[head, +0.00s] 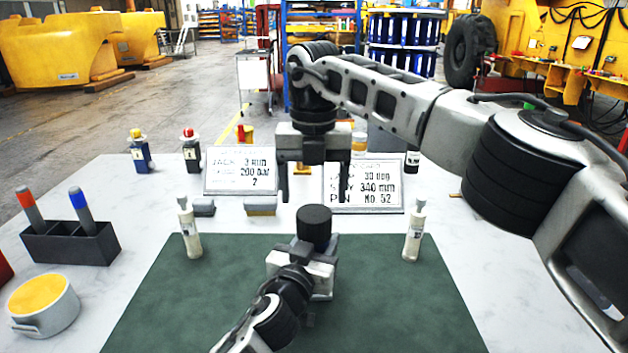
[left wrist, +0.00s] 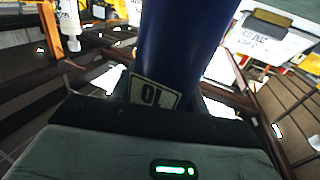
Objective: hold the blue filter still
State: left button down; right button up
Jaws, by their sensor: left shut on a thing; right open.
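The blue filter shows in the left wrist view as a dark blue cylinder (left wrist: 185,45) with a pale label on its side. Whether the filter's base touches the mat is hidden. My right gripper (head: 314,188) is open and empty, fingers pointing down, beyond the filter and apart from it.
Small white bottles stand left (head: 191,235) and right (head: 412,238) of the filter. A marker holder (head: 70,245) and round tin (head: 43,305) stand at left. The mat's front is mostly clear.

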aim_at(314, 213)
pick_arm(q)
jog(key=shift+f, duration=0.15)
pick_arm(e)
notch_tip(314, 213, down, 7)
jog(key=shift+r, duration=0.15)
jog(key=c, duration=1)
jog(key=n, duration=0.6)
jog(key=shift+n, duration=0.4)
jog(key=o, duration=1.1)
jog(key=shift+r, duration=0.1)
